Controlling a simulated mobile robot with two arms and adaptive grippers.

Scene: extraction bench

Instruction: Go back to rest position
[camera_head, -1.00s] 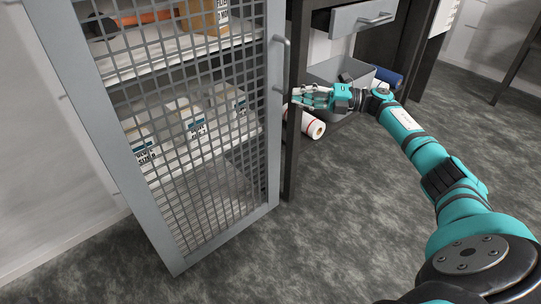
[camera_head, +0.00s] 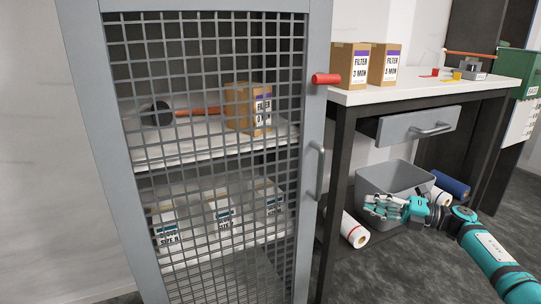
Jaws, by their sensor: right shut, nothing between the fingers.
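My right gripper (camera_head: 386,208) shows at the lower right, at the end of my teal right arm (camera_head: 495,262). It is shut and empty. In the picture it lies in front of the grey bin (camera_head: 398,178) under the bench; I cannot tell the gap between them. The arm reaches in from the lower right corner. My left gripper is not in view.
A mesh-door cabinet (camera_head: 311,245) with a shut door stands at left, holding boxes and a hammer-like tool. The bench (camera_head: 490,88) at right bears two filter boxes (camera_head: 349,66) and a drawer (camera_head: 420,126). White rolls (camera_head: 353,230) lie below.

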